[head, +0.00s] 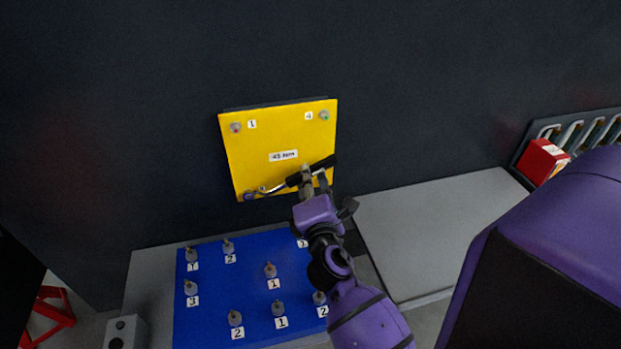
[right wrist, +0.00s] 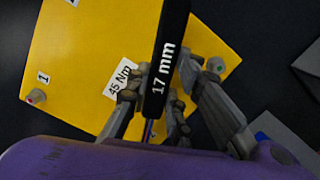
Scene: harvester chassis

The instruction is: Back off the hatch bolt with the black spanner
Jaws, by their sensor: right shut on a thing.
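The yellow hatch (head: 265,150) is on the dark wall, with a "45 Nm" label. Bolts show at its top left (head: 236,127) and top right (head: 325,115). The spanner (head: 322,164) has a black handle, marked "17 mm" in the right wrist view (right wrist: 165,75), and a thin metal shank. Its head is at the hatch's lower left corner bolt (head: 250,196); I cannot tell how fully it is seated. My right gripper (head: 308,178) is shut on the black handle and hides the lower right corner. My left gripper is not in view.
Below the hatch a blue panel (head: 208,308) carries several numbered bolts. A grey ledge (head: 430,230) lies to the right. A red box (head: 541,160) and a slotted rack (head: 575,133) are at far right. A grey box (head: 122,332) and red stand (head: 50,312) are at lower left.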

